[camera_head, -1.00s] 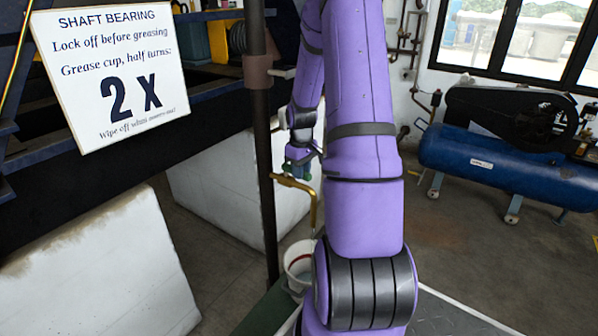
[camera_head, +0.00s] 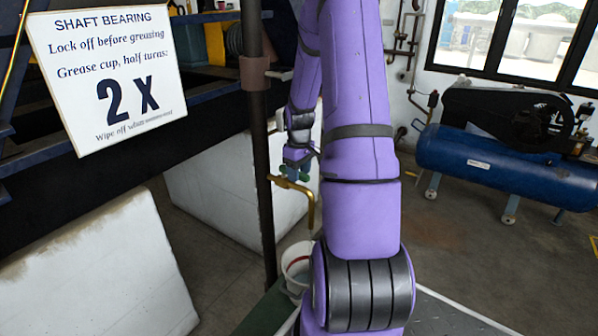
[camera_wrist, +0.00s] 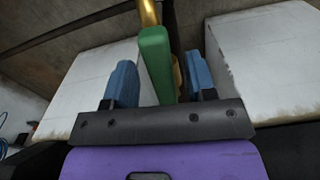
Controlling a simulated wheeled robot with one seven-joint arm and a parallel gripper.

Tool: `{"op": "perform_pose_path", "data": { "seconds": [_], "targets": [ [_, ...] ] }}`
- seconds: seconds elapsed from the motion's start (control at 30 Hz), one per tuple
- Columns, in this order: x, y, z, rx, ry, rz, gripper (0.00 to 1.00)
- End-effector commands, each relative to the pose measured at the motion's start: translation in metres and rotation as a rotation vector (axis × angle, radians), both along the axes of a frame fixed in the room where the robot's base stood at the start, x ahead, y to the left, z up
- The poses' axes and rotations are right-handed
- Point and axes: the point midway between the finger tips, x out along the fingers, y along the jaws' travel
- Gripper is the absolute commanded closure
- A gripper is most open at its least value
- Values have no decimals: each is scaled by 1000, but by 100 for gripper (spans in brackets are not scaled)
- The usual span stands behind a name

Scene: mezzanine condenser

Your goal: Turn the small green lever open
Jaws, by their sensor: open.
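The small green lever (camera_wrist: 155,62) stands between the two blue fingers of my gripper (camera_wrist: 160,78) in the wrist view. The fingers are open, with a visible gap on the right side of the lever and a narrower one on the left. A brass pipe (camera_wrist: 149,13) runs up behind the lever. In the head view my gripper (camera_head: 297,163) is small and sits just above the bent brass spout (camera_head: 311,212). Only bits of green show there, partly hidden by the fingers, so the lever's angle is hard to tell in that view.
A white bucket (camera_head: 290,280) stands under the spout. A dark upright post (camera_head: 262,150) is close left of my gripper. White blocks (camera_head: 225,185) stand behind. A blue compressor tank (camera_head: 500,165) is at the right, with bare floor before it.

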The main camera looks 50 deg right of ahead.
Motion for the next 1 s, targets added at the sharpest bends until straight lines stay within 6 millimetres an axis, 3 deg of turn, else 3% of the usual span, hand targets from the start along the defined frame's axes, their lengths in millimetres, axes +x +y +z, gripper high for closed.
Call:
{"op": "perform_pose_path", "data": {
  "seconds": [0.17, 0.6, 0.8, 1.0],
  "targets": [
    [0, -1, 15, -3, -3, -1, 49],
    [1, -1, 91, -3, -3, -1, 49],
    [0, 0, 106, -1, -1, 0, 49],
    [0, 0, 108, 0, -1, 0, 49]
  ]
}}
